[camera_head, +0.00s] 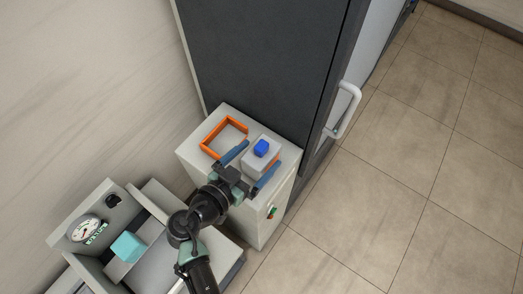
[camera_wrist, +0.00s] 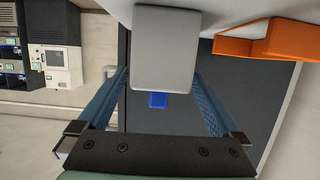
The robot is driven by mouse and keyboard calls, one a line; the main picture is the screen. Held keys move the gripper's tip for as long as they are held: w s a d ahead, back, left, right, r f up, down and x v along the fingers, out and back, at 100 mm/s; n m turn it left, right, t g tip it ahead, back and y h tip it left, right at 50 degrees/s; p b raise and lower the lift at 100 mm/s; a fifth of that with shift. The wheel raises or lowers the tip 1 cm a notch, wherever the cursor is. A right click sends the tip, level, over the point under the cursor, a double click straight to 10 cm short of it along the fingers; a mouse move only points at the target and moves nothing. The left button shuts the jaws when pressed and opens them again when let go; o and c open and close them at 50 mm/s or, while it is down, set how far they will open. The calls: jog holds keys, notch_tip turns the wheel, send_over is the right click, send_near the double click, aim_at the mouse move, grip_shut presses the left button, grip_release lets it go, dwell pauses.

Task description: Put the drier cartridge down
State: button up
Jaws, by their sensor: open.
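What looks like the drier cartridge, a pale grey block (camera_head: 256,166) with a blue cap (camera_head: 261,147), stands upright on the light cabinet top (camera_head: 213,150). In the wrist view the grey block (camera_wrist: 165,48) appears upside down, with its blue cap (camera_wrist: 158,100) pointing down the picture. My gripper (camera_head: 263,153) is open, with one blue finger on each side of the block. In the wrist view a gap shows by the left finger; I cannot tell whether the right finger touches the block. An orange square frame (camera_head: 206,137) sits beside the block on the same top.
A tall dark cabinet (camera_head: 265,60) with a white handle (camera_head: 344,110) stands directly behind. At lower left is a grey machine with a gauge (camera_head: 84,228) and a teal block (camera_head: 128,247). The tiled floor (camera_head: 400,190) at right is clear.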

jog(key=v, duration=1)
jog(key=w+r+t+y, duration=0.2)
jog(key=w+r+y, duration=0.2)
jog(key=w+r, duration=0.8)
notch_tip(320, 180, up, 17)
jog(key=w+d+n+t+y, duration=0.1)
jog(key=w+n+t+y, duration=0.1)
jog(key=w+t, duration=0.15)
jog(key=s+d+r+n+t+y, duration=0.1)
jog(key=s+d+r+t, duration=0.1)
jog(key=r, duration=0.7)
jog(key=s+d+r+n+t, duration=0.2)
jog(key=s+r+t, duration=0.2)
jog(key=s+r, duration=0.3)
jog(key=s+d+r+n+t+y, duration=0.1)
jog(key=s+r+t, duration=0.3)
jog(key=r, duration=0.8)
jog(key=shift+s+d+r+n+y+b, duration=0.3)
jog(key=shift+d+r+n+b, duration=0.1)
jog(key=shift+n, duration=0.2)
notch_tip(320, 180, up, 5)
jog(key=p, duration=0.5)
jog(key=shift+r+p, duration=0.2)
jog(key=shift+p, duration=0.1)
jog(key=shift+w, duration=0.1)
